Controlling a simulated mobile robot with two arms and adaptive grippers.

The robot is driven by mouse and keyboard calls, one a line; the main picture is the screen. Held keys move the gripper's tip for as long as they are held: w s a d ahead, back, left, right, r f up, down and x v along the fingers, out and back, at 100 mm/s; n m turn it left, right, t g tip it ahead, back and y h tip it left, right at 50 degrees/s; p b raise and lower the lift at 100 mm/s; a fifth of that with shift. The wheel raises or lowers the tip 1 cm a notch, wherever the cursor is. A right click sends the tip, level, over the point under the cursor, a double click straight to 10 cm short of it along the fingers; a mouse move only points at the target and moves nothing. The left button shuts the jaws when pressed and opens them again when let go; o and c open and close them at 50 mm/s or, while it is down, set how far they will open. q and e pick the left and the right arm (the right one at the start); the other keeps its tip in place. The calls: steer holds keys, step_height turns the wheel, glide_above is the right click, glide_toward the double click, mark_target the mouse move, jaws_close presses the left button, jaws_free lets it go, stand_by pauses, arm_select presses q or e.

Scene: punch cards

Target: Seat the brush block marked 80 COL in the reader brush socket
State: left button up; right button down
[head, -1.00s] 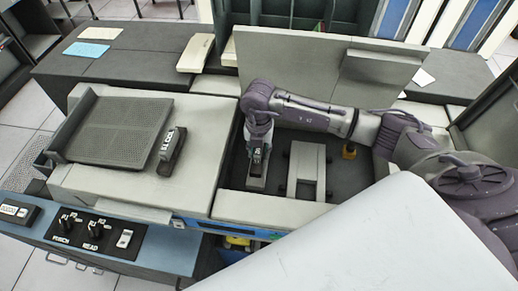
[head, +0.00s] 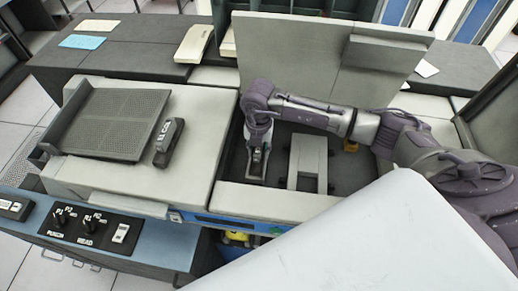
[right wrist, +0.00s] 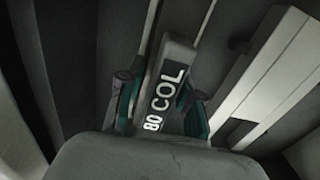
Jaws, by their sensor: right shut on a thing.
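The brush block marked 80 COL (right wrist: 176,62) is a dark bar with white lettering, in the middle of the right wrist view. My right gripper (right wrist: 158,103) is shut on it, with a finger on each side. In the head view my right gripper (head: 258,160) points down into the left part of the open bay (head: 342,176). The block is mostly hidden there by the gripper. I cannot tell the socket apart under it, nor whether the block is seated. My left gripper is not in view.
A second dark block (head: 169,142) with a white label lies on the left cover, beside a perforated tray (head: 115,123). A grey bridge-shaped part (head: 307,160) stands right of my gripper in the bay. A raised lid (head: 290,62) stands behind.

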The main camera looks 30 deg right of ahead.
steer(key=shift+s+f, duration=0.35)
steer(key=shift+f, duration=0.25)
steer(key=c, duration=1)
jaws_free()
steer(key=shift+a+f, duration=0.1)
steer(key=shift+o, duration=1.4)
steer(key=shift+w+f, duration=0.15)
steer(key=shift+w, duration=0.15)
steer(key=shift+r, duration=0.2)
step_height(320, 180, up, 12)
steer(key=shift+r, duration=0.1)
